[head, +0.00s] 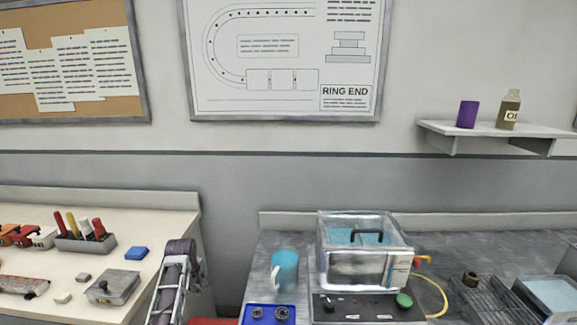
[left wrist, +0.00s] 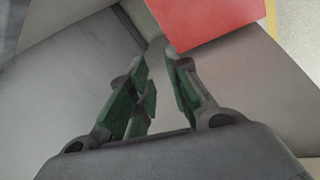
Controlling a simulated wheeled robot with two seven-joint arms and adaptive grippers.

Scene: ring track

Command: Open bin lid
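No thing in view is plainly a bin with a lid. A red panel (left wrist: 203,22) fills the upper right of the left wrist view, just beyond my left fingertips and apart from them; I cannot tell whether it is the lid. A red edge (head: 213,321) also shows at the bottom of the head view, mostly cut off. My left gripper (left wrist: 160,88) is open and empty, its green-padded fingers spread. In the head view, part of my left arm rises at the bottom between the two benches; its fingertips are not clear there. My right gripper is out of view.
The grey bench on the right carries a clear-lidded tank (head: 363,262), a blue cup (head: 285,268) and a blue tray (head: 266,315). A gap separates the benches.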

